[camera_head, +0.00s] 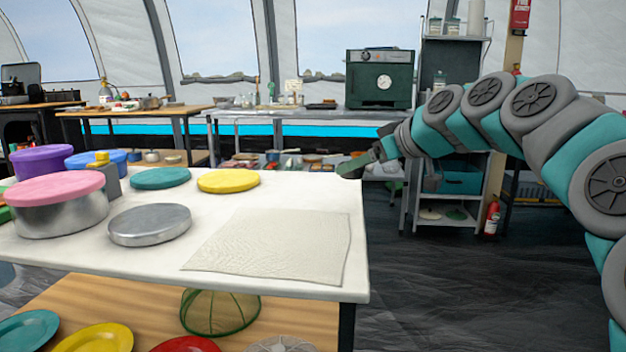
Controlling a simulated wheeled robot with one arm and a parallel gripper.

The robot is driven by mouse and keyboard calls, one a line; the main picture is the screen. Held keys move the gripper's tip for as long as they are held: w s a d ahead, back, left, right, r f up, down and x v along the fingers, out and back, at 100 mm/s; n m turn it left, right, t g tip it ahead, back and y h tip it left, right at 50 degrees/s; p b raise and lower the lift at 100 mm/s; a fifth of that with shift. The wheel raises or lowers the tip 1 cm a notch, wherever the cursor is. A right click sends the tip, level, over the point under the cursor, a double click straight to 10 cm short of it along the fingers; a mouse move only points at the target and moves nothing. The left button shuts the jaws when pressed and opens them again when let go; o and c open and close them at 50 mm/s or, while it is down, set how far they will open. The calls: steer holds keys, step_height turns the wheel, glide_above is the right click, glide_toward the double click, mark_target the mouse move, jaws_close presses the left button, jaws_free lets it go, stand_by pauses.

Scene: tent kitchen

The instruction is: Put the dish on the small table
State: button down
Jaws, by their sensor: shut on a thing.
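My gripper (365,163) is in the middle of the head view, just past the right far corner of the white-topped table (300,195). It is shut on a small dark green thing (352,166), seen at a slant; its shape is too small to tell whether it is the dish. A low wooden table (130,112) with small items stands at the back left. I cannot tell which table is the small one.
The white table bears a cloth (270,245), a grey round lid (150,224), a pink-lidded pot (60,210), and yellow (228,181) and teal (160,178) lids. Colored plates lie on its lower shelf. A shelf rack (445,190) and an extinguisher (491,219) stand right. Dark floor is clear.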

glide_above(317, 188)
steer(key=shift+s+a+f, duration=0.15)
steer(key=shift+f, duration=0.55)
steer(key=shift+f+b, duration=0.55)
steer(key=shift+f, duration=1.2)
steer(key=shift+f, duration=0.1)
steer(key=shift+c, duration=0.2)
jaws_free()
steer(key=shift+r, duration=0.2)
steer(key=p+v, duration=0.1)
steer(key=v, duration=1)
steer(key=shift+s+d+r, duration=0.15)
steer(key=shift+s+d, duration=0.2)
steer(key=shift+d, duration=0.05)
